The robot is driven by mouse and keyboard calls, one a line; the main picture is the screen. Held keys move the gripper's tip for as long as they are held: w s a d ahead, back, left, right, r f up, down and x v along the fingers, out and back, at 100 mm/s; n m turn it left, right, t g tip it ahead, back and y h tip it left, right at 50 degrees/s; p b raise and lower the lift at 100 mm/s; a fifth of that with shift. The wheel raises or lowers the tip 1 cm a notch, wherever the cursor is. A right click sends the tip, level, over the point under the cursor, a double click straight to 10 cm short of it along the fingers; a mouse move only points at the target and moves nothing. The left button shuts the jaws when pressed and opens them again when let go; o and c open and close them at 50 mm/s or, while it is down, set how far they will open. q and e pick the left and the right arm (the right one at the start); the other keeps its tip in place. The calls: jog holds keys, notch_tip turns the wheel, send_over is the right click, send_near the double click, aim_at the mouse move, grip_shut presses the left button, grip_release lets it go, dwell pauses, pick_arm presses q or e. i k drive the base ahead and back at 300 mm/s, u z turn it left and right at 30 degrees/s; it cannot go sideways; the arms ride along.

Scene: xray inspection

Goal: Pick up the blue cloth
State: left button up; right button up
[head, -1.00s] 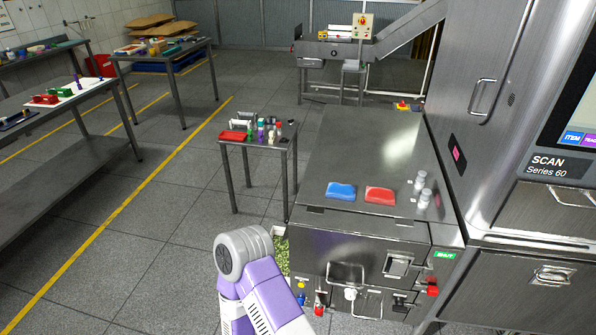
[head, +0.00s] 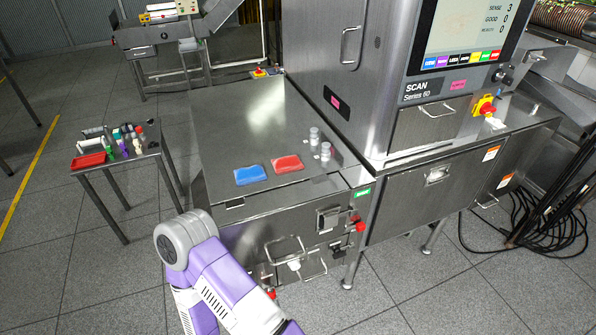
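The blue cloth (head: 250,174) lies folded flat on the steel top (head: 225,130) of the inspection machine, near its front edge. A red cloth (head: 287,163) lies just to its right, with a small gap between them. A purple and grey arm link of mine (head: 215,275) rises at the bottom, in front of the machine and below the cloth. Neither of my grippers is in view, so I cannot see what they hold.
Two small clear jars (head: 320,146) stand right of the red cloth. The scanner cabinet (head: 365,70) rises behind them. A small side table (head: 116,163) with a red tray (head: 88,160) and several bottles stands at left. The steel top behind the cloths is clear.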

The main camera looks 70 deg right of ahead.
aim_at(243, 176)
jog(key=z, duration=2.2)
